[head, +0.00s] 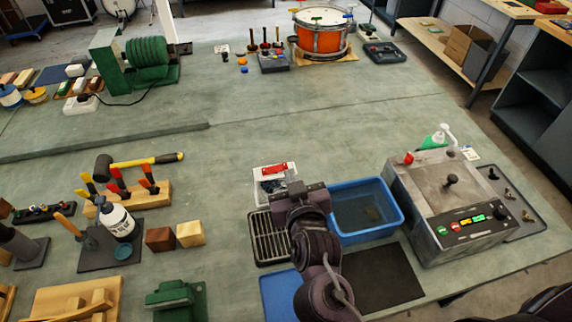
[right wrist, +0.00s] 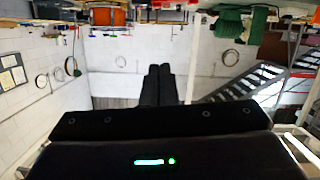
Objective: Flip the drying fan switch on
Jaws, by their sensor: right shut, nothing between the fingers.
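A white unit with a raised red part (head: 274,169) stands behind my right arm, near the middle of the bench; it looks like the fan switch, but no label is readable and I cannot tell its position. My right gripper (head: 290,176) is just in front of this unit and partly hides its lower right side. I cannot tell whether they touch. In the right wrist view the two dark fingers (right wrist: 158,85) are together with nothing between them. My left gripper is not in view.
A black slatted rack (head: 268,240) lies left of my right arm. A blue basin (head: 391,230) holding liquid is to its right, and a grey machine with a lit panel (head: 440,215) stands further right.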

